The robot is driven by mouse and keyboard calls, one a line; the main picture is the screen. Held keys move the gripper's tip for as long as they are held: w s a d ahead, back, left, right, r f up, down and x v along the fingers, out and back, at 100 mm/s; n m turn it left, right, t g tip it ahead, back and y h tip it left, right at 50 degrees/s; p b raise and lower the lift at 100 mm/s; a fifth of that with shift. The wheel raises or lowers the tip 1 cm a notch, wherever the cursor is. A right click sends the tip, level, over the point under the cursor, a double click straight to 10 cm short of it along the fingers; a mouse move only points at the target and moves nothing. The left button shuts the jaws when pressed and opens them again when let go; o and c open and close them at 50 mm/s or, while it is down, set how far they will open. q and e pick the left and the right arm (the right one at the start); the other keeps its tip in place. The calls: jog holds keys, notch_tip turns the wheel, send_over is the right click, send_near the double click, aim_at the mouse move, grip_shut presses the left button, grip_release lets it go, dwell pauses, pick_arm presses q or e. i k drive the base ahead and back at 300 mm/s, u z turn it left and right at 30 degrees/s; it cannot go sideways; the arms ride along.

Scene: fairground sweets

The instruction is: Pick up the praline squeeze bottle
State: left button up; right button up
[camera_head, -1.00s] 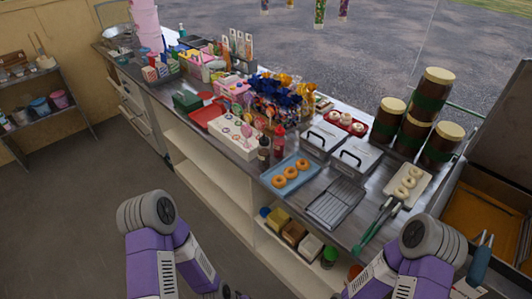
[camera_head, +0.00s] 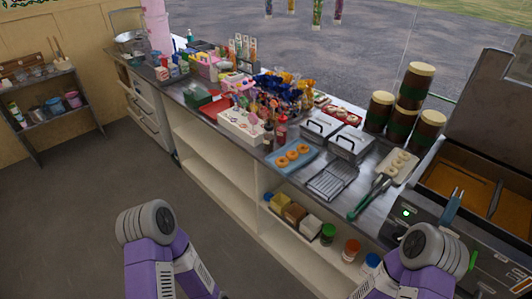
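A dark brown squeeze bottle (camera_head: 268,138), which may be the praline one, stands upright on the counter, by the front edge. No label on it is readable. A red squeeze bottle (camera_head: 281,130) stands right beside it, to the right. Both are small in the view. Only links of my two purple and grey arms show at the bottom of the picture. Neither gripper is in view, and nothing of mine touches the bottles.
A white lollipop stand (camera_head: 240,127) is left of the bottles, and a blue tray (camera_head: 287,167) of doughnuts is to the right. Metal lidded containers (camera_head: 348,143) stand behind the tray. Open shelves (camera_head: 222,182) run below the counter (camera_head: 377,178). Clear floor (camera_head: 85,210) lies at left.

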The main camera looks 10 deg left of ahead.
aim_at(268, 137)
jog(key=u, duration=0.5)
jog(key=i, duration=0.9)
jog(key=u, duration=0.1)
